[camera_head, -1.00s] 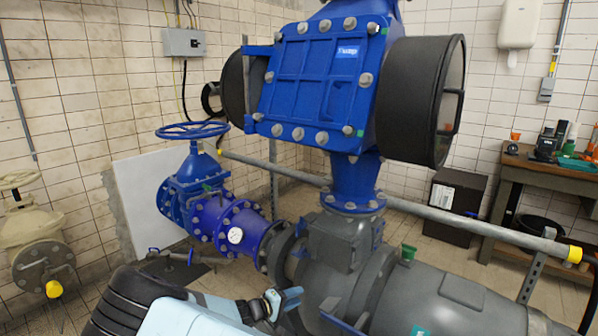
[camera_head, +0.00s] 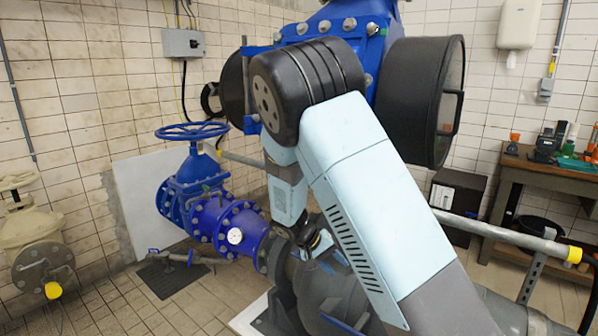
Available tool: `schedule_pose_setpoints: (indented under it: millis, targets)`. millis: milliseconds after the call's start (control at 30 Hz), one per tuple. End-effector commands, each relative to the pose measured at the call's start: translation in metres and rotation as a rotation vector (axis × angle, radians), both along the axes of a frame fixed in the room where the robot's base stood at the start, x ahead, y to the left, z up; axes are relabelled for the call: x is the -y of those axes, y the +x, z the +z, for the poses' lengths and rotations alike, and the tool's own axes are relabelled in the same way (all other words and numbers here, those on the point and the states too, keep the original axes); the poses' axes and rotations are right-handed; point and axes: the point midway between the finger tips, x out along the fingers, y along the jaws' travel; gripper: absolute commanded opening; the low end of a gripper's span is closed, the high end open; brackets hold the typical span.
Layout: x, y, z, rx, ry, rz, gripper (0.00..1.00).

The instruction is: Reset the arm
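My arm (camera_head: 350,190) is raised in the middle of the head camera view. It rises from the lower right to a black elbow joint, then its forearm (camera_head: 286,190) hangs down. A dark part at the forearm's lower end (camera_head: 305,238) shows in front of the grey pipework. I cannot make out the gripper's fingers there, so I cannot tell whether it is open or shut. The arm hides much of the blue pump housing (camera_head: 300,35) and the grey pipe body behind it.
A beige valve (camera_head: 35,240) is at the far left. A grey rail (camera_head: 490,228) crosses to the right. A workbench (camera_head: 555,175) stands at the right wall.

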Motion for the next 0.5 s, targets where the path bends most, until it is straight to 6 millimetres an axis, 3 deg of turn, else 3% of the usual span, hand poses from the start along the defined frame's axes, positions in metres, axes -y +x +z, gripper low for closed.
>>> schedule_pose_setpoints:
  millis: [500]
  targets:
    - [0.056, -0.048, 0.11, 0.004, 0.324, -0.093, 0.38]
